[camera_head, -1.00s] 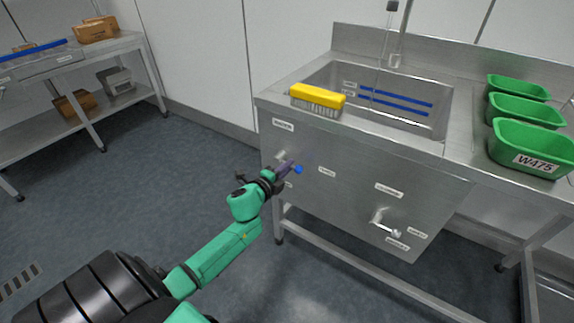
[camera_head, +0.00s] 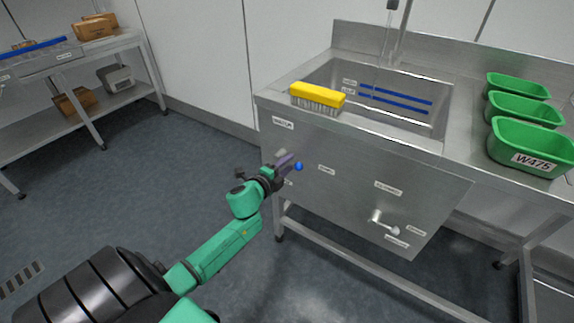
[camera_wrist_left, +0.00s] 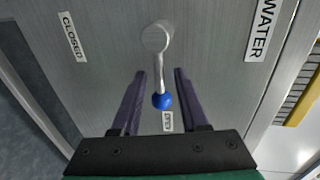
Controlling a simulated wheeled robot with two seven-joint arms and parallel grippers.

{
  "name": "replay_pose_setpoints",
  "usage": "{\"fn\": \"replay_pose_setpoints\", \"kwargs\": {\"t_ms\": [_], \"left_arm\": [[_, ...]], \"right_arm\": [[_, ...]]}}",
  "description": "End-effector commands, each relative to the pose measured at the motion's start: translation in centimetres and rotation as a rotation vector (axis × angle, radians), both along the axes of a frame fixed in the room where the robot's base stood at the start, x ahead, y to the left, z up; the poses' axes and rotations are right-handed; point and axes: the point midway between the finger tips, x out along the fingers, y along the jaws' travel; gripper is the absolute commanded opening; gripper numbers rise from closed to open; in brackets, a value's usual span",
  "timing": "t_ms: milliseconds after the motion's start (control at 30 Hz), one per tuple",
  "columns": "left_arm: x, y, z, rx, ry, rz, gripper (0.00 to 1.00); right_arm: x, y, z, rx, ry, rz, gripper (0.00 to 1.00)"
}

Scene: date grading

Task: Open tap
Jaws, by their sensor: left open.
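The tap lever with a blue ball knob (camera_head: 299,167) is on the left part of the steel sink's front panel. In the left wrist view the blue knob (camera_wrist_left: 161,101) ends a metal lever that comes from a round base (camera_wrist_left: 154,40). My left gripper (camera_head: 288,164) is at the lever. In the left wrist view its two purple fingers (camera_wrist_left: 160,85) are open, one on each side of the knob, with gaps showing. A "CLOSED" label (camera_wrist_left: 69,36) and a "WATER" label (camera_wrist_left: 263,28) show on the panel; a smaller label is partly hidden behind the knob. My right gripper is not seen.
A second lever (camera_head: 384,224) is on the panel's right part. A yellow brush (camera_head: 317,96) lies on the sink's front rim. Several green crates, one marked W475 (camera_head: 531,160), stand on the right. A shelf table (camera_head: 125,44) stands at the far left. The floor between is clear.

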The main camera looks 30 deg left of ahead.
Motion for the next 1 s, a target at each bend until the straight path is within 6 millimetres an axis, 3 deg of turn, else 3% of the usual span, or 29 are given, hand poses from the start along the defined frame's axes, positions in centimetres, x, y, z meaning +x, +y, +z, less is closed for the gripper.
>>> {"fn": "replay_pose_setpoints", "kwargs": {"t_ms": [167,267,533,700,1000], "left_arm": [[-0.9,0.0,0.2,0.0,0.001,0.0,0.44],[-2.6,-0.1,0.5,0.001,0.002,0.0,0.44],[-10.1,-0.2,1.8,-0.003,0.005,0.001,0.44],[-13.4,-0.2,2.6,-0.002,0.002,0.001,0.44],[-14.3,-0.3,2.9,0.001,-0.001,0.0,0.44]], "right_arm": [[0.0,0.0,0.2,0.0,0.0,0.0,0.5],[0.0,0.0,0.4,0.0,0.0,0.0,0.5],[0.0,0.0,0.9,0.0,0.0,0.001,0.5],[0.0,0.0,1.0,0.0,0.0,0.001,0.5],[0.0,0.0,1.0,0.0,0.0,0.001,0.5]]}}
